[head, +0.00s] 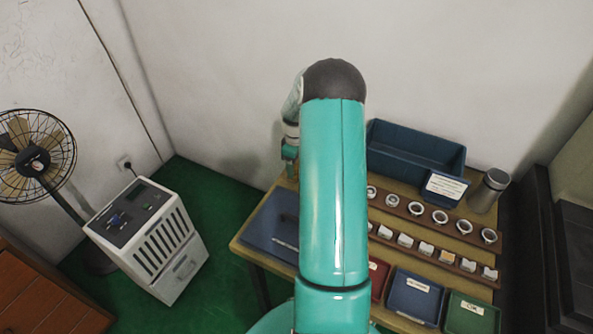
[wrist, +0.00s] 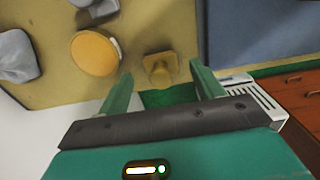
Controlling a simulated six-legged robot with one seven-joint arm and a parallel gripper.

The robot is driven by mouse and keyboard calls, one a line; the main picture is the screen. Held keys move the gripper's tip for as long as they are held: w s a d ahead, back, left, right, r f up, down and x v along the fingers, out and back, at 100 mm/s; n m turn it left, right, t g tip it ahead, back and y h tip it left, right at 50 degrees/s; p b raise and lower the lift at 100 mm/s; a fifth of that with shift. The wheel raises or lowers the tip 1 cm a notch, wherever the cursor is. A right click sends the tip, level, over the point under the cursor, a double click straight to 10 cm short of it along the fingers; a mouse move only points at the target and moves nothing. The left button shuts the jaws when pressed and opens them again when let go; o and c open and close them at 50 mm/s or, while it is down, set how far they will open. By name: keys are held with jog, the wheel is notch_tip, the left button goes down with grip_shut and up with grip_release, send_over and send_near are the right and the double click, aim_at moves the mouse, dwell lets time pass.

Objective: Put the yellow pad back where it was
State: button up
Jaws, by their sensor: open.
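In the wrist view a round yellow-orange disc (wrist: 95,53), which may be the yellow pad, lies on the tan tabletop (wrist: 150,25), up and left of my gripper (wrist: 160,72). A smaller tan-yellow piece with a squarish end (wrist: 160,66) shows between and beyond the fingertips. I cannot tell which of the two is the pad. My gripper is open, with nothing visible held. In the head view my gripper (head: 290,155) is over the table's back left, partly behind my arm. An orange-yellow block (head: 447,257) sits in the front row of pale blocks.
Grey cloth-like lumps (wrist: 17,56) lie near the disc. A blue mat (head: 272,228) covers the table's left part. A blue bin (head: 415,142), a metal cylinder (head: 489,190), a rack of rings (head: 440,217) and labelled trays (head: 415,296) fill the right. My arm hides the middle.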

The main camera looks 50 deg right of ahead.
aim_at(295, 167)
notch_tip(295, 167, up, 8)
jog(key=shift+w, duration=0.1)
jog(key=s+a+r+m+t+h, duration=0.1)
jog(key=s+a+r+t+h, duration=0.1)
jog(key=a+r, duration=2)
jog(key=s+a+r+m+t+y, duration=0.1)
jog(key=s+a+m+t+y, duration=0.1)
jog(key=s+a, duration=1.4)
jog(key=shift+a+r+t, duration=0.25)
jog(key=shift+a+t, duration=0.65)
jog(key=shift+a, duration=0.15)
jog(key=shift+s+d, duration=0.1)
